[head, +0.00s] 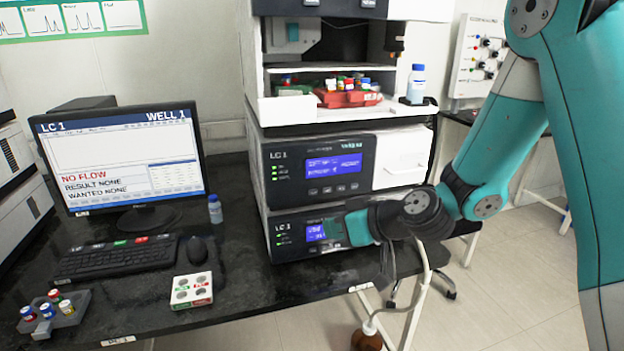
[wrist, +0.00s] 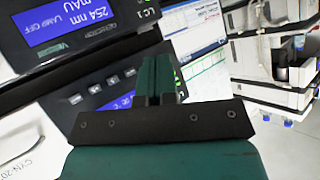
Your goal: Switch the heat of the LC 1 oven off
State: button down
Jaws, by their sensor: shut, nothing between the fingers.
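Two stacked units labelled LC 1 show in the head view. The upper unit (head: 317,186) has a blue display and a row of buttons. The lower unit (head: 283,253) has a smaller visible blue display (head: 315,232) and green lights; my gripper hides its right part. I cannot read which unit is the oven. My gripper (head: 334,232) is shut and empty, close in front of the lower unit's face; I cannot tell whether it touches. In the wrist view my gripper (wrist: 158,75) covers part of a panel with buttons and a blue display (wrist: 118,103). A display above reads 254 nm, LAMP OFF (wrist: 62,22).
A monitor (head: 118,155) reading NO FLOW, a keyboard (head: 115,258), a mouse (head: 197,250) and a small bottle (head: 215,209) stand left of the stack. A white vial block (head: 192,290) and a grey vial rack (head: 67,317) sit nearer the bench front. A red tray (head: 345,99) is on the stack.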

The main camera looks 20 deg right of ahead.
aim_at(313, 192)
jog(key=shift+w+d+t, duration=0.2)
jog(key=shift+d+t, duration=0.05)
jog(key=shift+t, duration=0.05)
jog(key=w+p, duration=0.3)
jog(key=w, duration=0.5)
jog(key=shift+w, duration=0.4)
jog(key=shift+w, duration=0.1)
dwell(1.8)
jog(key=shift+w, duration=0.3)
